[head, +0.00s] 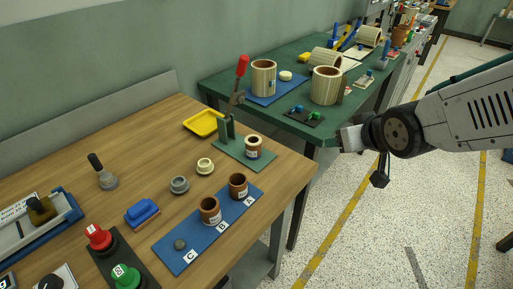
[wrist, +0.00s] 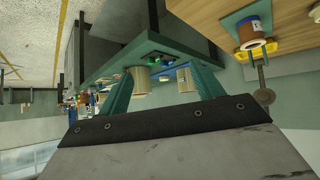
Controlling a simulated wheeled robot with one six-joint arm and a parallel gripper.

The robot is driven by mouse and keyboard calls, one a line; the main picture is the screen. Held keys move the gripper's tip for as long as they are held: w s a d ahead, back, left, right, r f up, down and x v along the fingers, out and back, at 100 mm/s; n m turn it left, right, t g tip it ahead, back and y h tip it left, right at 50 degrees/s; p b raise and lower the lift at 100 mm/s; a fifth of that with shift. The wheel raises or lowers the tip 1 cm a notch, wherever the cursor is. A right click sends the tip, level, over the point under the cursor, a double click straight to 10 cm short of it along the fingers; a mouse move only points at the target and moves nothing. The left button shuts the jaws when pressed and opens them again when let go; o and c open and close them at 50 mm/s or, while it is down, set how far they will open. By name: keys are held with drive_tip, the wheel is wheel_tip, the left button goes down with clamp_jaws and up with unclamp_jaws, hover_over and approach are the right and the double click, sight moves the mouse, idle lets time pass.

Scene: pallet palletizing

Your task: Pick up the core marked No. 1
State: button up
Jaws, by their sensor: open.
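Two brown cores with white labels stand upright on a blue mat (head: 176,252) lettered A, B and C: one core (head: 238,186) near A, the other core (head: 210,211) near B. A third, lighter-walled labelled core (head: 253,147) stands on the green base of a red-handled clamp fixture. It also seems to show in the wrist view (wrist: 250,32). The label numbers are too small to read, so I cannot tell which is No. 1. My gripper (head: 349,138) is right of the wooden table, away from all cores. In the wrist view its teal fingers (wrist: 163,80) are apart and empty.
The wooden table (head: 130,130) also holds a yellow tray (head: 203,123), two small rings, a blue block (head: 142,213) and red and green buttons. A green table (head: 300,125) behind holds large pale rolls (head: 326,86).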

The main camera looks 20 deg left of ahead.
drive_tip(key=a+f+n+y, duration=0.2)
drive_tip(key=a+f+y, duration=0.15)
drive_tip(key=a, duration=0.75)
drive_tip(key=n+y, duration=0.2)
drive_tip(key=y, duration=0.1)
approach(250, 139)
drive_tip(key=shift+a+f, duration=0.25)
drive_tip(key=shift+a, duration=0.3)
drive_tip(key=x, duration=0.7)
drive_tip(key=shift+w+d+f, duration=0.1)
drive_tip(key=shift+w+f, duration=0.1)
drive_tip(key=shift+w, duration=0.1)
drive_tip(key=c, duration=1.1)
drive_tip(key=shift+c, duration=0.2)
drive_tip(key=shift+r, duration=0.2)
